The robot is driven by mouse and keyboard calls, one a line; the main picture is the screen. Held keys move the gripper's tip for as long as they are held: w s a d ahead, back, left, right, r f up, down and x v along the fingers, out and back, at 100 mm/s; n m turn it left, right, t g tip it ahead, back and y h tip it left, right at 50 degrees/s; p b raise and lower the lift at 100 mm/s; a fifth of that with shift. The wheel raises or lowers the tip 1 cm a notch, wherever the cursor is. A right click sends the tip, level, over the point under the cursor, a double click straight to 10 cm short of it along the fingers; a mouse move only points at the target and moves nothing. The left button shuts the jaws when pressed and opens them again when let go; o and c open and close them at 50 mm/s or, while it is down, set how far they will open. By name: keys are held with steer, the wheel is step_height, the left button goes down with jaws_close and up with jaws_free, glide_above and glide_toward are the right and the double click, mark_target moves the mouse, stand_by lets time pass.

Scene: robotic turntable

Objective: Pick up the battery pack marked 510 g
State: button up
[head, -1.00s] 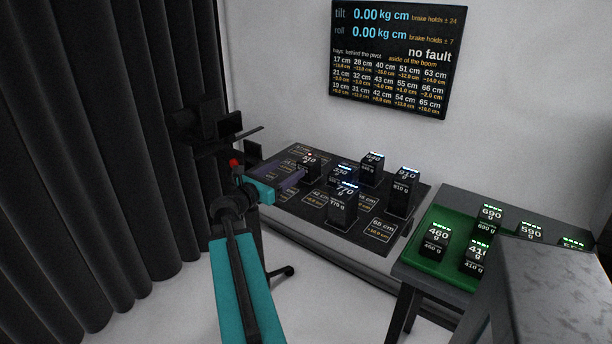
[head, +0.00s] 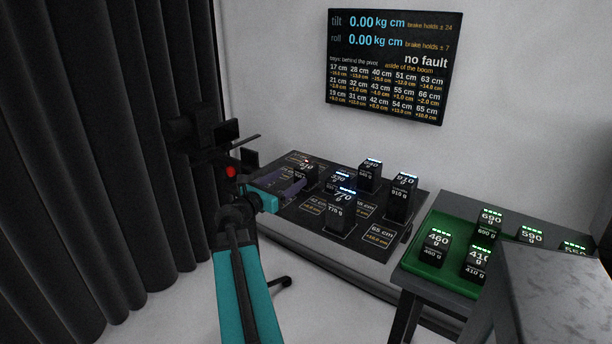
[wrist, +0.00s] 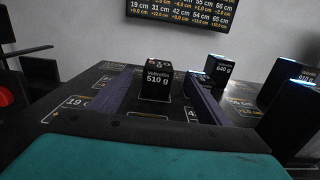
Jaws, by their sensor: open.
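The black battery pack marked 510 g (wrist: 156,84) stands upright on the dark bay board (head: 384,263). In the wrist view it appears between my gripper's two purple fingers (wrist: 159,74), with a gap on each side. My gripper is open and empty. In the head view my gripper (head: 290,190) reaches in low from the left, its fingertips close to the 510 g pack (head: 308,172), which is partly hidden there. I cannot tell how far the fingers reach along its sides.
Packs marked 330 g (head: 339,181), 770 g (head: 341,213), 640 g (head: 369,177) and 910 g (head: 402,198) stand to the right on the board. A green tray (head: 421,257) with several packs is further right. A wall display (head: 393,68) reads no fault.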

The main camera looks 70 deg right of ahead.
mark_target(307, 166)
steer(key=shift+x, duration=2.95)
steer(key=shift+p+x, duration=0.75)
steer(key=shift+x, duration=1.9)
steer(key=shift+c, duration=0.2)
steer(key=shift+r, duration=0.1)
steer(key=c, duration=1.5)
